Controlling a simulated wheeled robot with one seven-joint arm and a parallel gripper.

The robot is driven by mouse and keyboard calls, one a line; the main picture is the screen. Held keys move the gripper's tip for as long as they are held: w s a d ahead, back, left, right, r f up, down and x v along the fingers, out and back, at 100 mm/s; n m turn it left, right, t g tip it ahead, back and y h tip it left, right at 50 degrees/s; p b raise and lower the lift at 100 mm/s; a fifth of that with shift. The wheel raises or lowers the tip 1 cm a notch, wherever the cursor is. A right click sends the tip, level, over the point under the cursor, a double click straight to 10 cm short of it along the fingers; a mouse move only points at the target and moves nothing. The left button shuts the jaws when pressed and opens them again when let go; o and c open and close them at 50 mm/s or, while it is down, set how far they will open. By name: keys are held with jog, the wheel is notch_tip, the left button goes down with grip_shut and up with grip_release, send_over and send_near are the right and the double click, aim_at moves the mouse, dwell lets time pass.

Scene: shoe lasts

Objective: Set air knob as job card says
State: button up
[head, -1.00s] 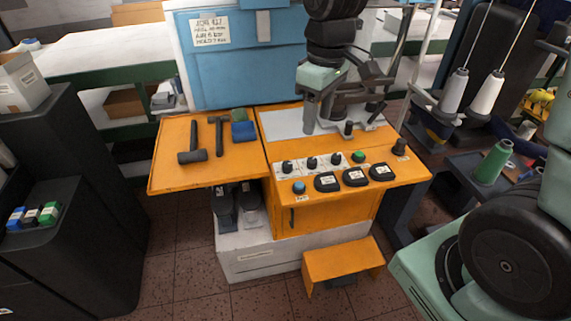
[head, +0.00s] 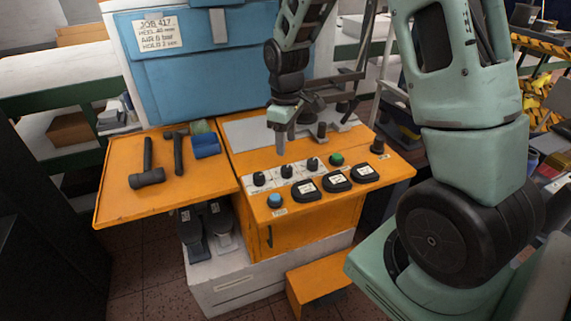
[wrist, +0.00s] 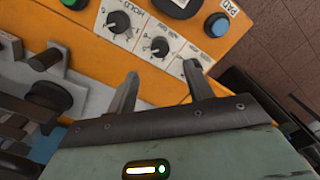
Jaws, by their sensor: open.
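The job card (head: 154,35) is on the blue panel at the back; I read JOB 417, a HEEL line, AIR 6 bar and a HOLD line. Three black knobs on white plates stand in a row: left (head: 259,178), middle (head: 287,171) and right (head: 313,164). The wrist view shows the row turned around, with the knob by the HOLD label (wrist: 118,22) and the middle knob (wrist: 160,46); a finger hides most of the third. I cannot read which knob is for air. My gripper (head: 281,150) is open and empty, above and just behind the middle knob; its fingers (wrist: 162,72) are apart.
A grey plate (head: 245,130) lies behind. Hammers (head: 147,178) and a blue block (head: 206,146) lie on the left orange shelf (head: 118,212).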

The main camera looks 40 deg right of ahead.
aim_at(286, 168)
notch_tip(286, 168, down, 9)
jog(key=shift+r, duration=0.1)
dwell(0.3)
jog(key=c, duration=1)
